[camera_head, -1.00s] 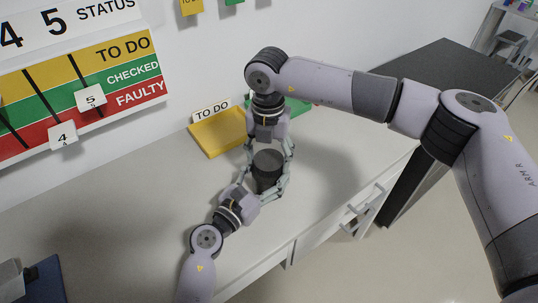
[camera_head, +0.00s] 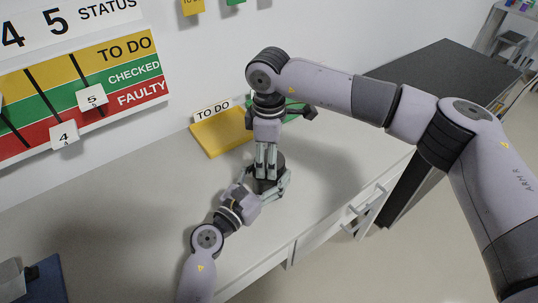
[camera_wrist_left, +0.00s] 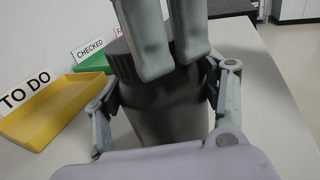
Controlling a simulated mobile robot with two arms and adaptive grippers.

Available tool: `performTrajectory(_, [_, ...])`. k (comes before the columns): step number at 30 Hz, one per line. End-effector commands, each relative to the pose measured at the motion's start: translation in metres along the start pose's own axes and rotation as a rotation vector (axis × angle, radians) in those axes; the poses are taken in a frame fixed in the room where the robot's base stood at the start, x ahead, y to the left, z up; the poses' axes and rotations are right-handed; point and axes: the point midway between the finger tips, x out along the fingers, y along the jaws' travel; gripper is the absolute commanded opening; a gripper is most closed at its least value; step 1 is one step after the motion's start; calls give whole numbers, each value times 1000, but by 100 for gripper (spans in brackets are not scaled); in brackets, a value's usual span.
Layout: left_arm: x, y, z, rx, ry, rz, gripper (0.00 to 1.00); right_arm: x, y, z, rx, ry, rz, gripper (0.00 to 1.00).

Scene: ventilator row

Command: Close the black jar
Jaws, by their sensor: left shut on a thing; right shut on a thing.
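The black jar (camera_head: 262,186) stands upright on the pale worktop (camera_head: 325,165). My left gripper (camera_head: 265,181) comes in from the lower left and is shut around the jar's body; its fingers flank the jar (camera_wrist_left: 168,112) in the left wrist view. My right gripper (camera_head: 266,172) points straight down over the jar and is shut on the dark ridged lid (camera_wrist_left: 122,48) at the top. Its fingers hide much of the lid. Whether the lid is fully seated cannot be told.
A yellow TO DO tray (camera_head: 222,132) stands behind the jar by the wall. A green tray (camera_wrist_left: 93,62) labelled CHECKED is beyond it. A blue object (camera_head: 45,280) lies at the lower left. The worktop's front edge and drawer handles (camera_head: 368,200) are at the right.

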Motion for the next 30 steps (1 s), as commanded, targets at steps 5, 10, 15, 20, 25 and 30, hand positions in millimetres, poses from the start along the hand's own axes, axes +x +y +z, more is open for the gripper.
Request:
performTrajectory(5, [0,0,-1,0,2,-1,0,-1,1,0,-2,2,2,67])
performTrajectory(10, [0,0,-1,0,2,-1,0,-1,0,0,-3,1,1,78])
performTrajectory(15, [0,0,-1,0,2,-1,0,0,0,0,-3,1,1,81])
performTrajectory(20, [0,0,-1,0,2,-1,0,0,0,0,-3,0,1,81])
performTrajectory(25, [0,0,-1,0,2,-1,0,-11,1,0,-3,2,3,81])
performTrajectory(30, [0,0,-1,0,2,-1,0,-35,1,0,-3,2,3,81])
